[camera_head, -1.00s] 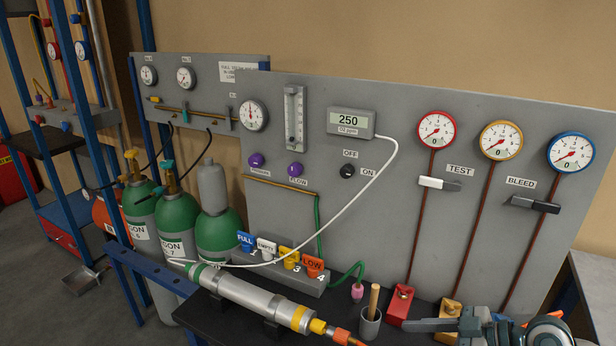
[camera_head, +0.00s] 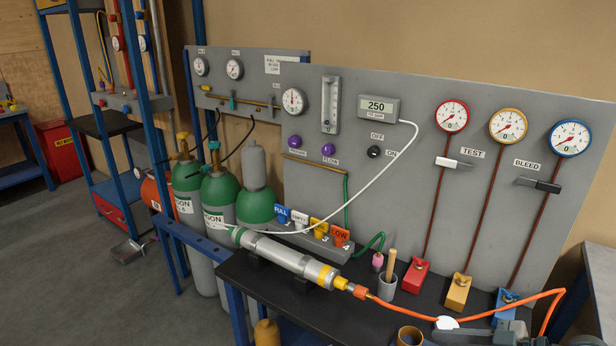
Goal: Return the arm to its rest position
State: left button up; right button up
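Part of my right arm, seemingly its gripper (camera_head: 490,335), shows as a dark grey shape at the bottom right edge. It is low in front of the black bench top (camera_head: 400,306), near an orange hose (camera_head: 520,308). My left arm and gripper are out of view.
A silver cylinder (camera_head: 285,257) lies on the bench, its end joined to the orange hose. A cup (camera_head: 387,287) and red (camera_head: 415,277), yellow (camera_head: 458,292) and blue (camera_head: 507,302) blocks stand before the grey panel (camera_head: 400,215). Green gas bottles (camera_head: 218,190) stand left; open floor (camera_head: 60,260) lies beyond.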

jog(key=s+a+f+m+g+h, duration=0.1)
jog(key=s+a+f+h, duration=0.15)
jog(key=s+f, duration=0.45)
jog(key=s+a+f+m+h, duration=0.2)
jog(key=s+a+f, duration=0.3)
jog(key=f, duration=0.4)
jog(key=s+d+f+m+g+h, duration=0.1)
jog(key=s+d+f+m+h, duration=0.15)
jog(key=s, duration=0.35)
jog(key=s+d+f+m+g+h, duration=0.1)
jog(key=s+f+m+h, duration=0.2)
jog(key=s, duration=0.4)
notch_tip(320, 180, down, 27)
jog(key=s+g, duration=0.1)
jog(key=g, duration=0.1)
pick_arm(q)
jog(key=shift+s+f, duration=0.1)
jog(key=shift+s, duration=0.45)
pick_arm(e)
jog(key=s+d+f, duration=0.3)
jog(key=s+f, duration=1.4)
jog(key=s, duration=0.1)
jog(key=shift+s+f+g, duration=0.15)
jog(key=shift+f+g, duration=0.25)
